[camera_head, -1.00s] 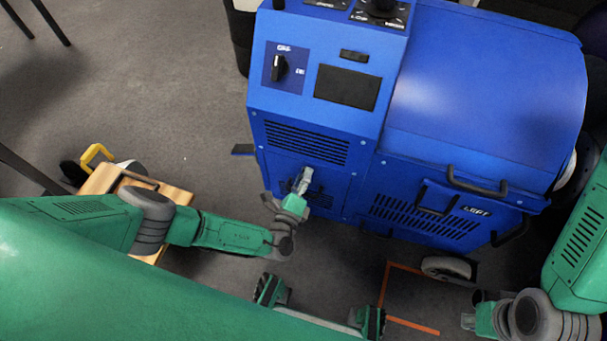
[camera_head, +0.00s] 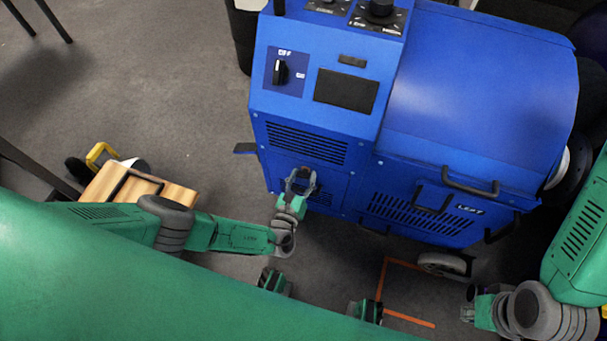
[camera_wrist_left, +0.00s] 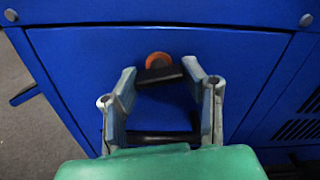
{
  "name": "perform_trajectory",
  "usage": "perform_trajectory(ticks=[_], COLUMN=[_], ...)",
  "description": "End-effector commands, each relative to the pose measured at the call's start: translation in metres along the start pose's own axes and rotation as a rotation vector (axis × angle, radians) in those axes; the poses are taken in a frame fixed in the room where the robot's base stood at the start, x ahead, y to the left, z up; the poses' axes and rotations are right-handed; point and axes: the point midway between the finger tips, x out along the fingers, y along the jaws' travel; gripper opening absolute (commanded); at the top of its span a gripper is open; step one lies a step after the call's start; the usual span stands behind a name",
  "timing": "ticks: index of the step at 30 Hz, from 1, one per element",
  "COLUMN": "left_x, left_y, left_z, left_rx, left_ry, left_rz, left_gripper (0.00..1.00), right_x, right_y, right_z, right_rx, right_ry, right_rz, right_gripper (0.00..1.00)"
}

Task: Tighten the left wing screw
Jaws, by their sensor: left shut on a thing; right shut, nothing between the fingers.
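The wing screw (camera_wrist_left: 158,75) shows in the left wrist view as a dark crossbar with an orange round part just above and behind it. It is on a blue lower panel (camera_wrist_left: 90,60) of the dynamometer. My left gripper (camera_head: 301,178) reaches that panel at the front of the machine. In the left wrist view its two fingers (camera_wrist_left: 160,78) stand on either side of the dark crossbar, shut on it. My right gripper (camera_head: 467,304) is shut and empty at the lower right, apart from the machine.
The blue dynamometer (camera_head: 420,150) has a knob (camera_head: 281,72), a dark screen (camera_head: 346,90) and front handles (camera_head: 470,184). A wooden-topped cart (camera_head: 105,184) with a yellow handle stands at the left. Orange lines (camera_head: 381,277) mark the floor. Open floor lies at the upper left.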

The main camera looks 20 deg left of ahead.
Motion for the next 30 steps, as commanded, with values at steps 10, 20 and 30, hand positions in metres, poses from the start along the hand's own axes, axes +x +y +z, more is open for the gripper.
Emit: perform_trajectory(ticks=[10, 20, 30], left_x=[-0.004, -0.0039, -0.0038], left_y=[0.0001, 0.0006, 0.0009], left_z=[-0.005, -0.0053, -0.0053], left_rx=[0.191, 0.246, 0.248], left_ry=[0.015, 0.015, 0.015], left_rz=[-0.004, -0.004, -0.003], left_gripper=[0.09, 0.09, 0.09], right_x=[-0.0056, -0.0068, -0.0068], right_y=[0.0, 0.0, 0.0001], right_z=[-0.0003, -0.0004, -0.0004], right_rx=[0.0, 0.0, 0.0], right_ry=[0.0, 0.0, 0.0], right_rz=[0.0, 0.0, 0.0], right_gripper=[0.0, 0.0, 0.0])
